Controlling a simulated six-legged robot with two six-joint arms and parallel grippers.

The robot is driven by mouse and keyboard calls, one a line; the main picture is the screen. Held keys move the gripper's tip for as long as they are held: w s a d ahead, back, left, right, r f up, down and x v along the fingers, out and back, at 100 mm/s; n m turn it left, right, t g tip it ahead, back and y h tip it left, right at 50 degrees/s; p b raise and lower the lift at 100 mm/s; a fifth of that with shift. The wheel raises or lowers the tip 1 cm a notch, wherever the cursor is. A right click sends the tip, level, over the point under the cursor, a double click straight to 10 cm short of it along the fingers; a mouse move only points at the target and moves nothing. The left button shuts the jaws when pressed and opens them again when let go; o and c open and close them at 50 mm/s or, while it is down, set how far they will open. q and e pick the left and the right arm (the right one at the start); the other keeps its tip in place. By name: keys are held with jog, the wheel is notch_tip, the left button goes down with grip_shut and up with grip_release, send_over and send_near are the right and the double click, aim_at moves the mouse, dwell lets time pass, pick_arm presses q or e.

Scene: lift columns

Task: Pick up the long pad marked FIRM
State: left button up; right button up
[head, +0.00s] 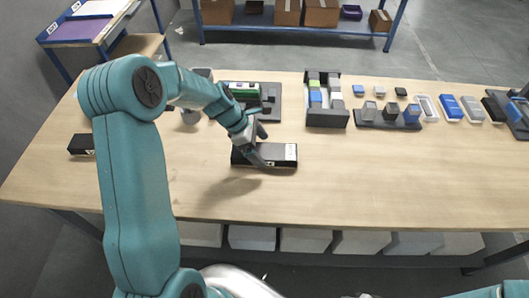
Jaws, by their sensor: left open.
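A long, flat black block (278,162) lies on the wooden table, with a white label at its right end. The label is too small to read, so I cannot tell if it says FIRM. My left gripper (259,156) is open and low over the middle of this block. I cannot tell whether its fingers touch the block. Part of the block is hidden behind the gripper. My right gripper is not in view.
A dark fixture with a green part (270,103) stands behind the gripper. A dark tray of blocks (327,118) is to its right. Small blue and grey pieces line the back right. A black box (81,145) sits at the left. The front right table is clear.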

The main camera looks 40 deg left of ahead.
pick_arm(q)
jog(key=shift+x, duration=1.45)
jog(key=c, duration=1.3)
jog(key=shift+r, duration=0.1)
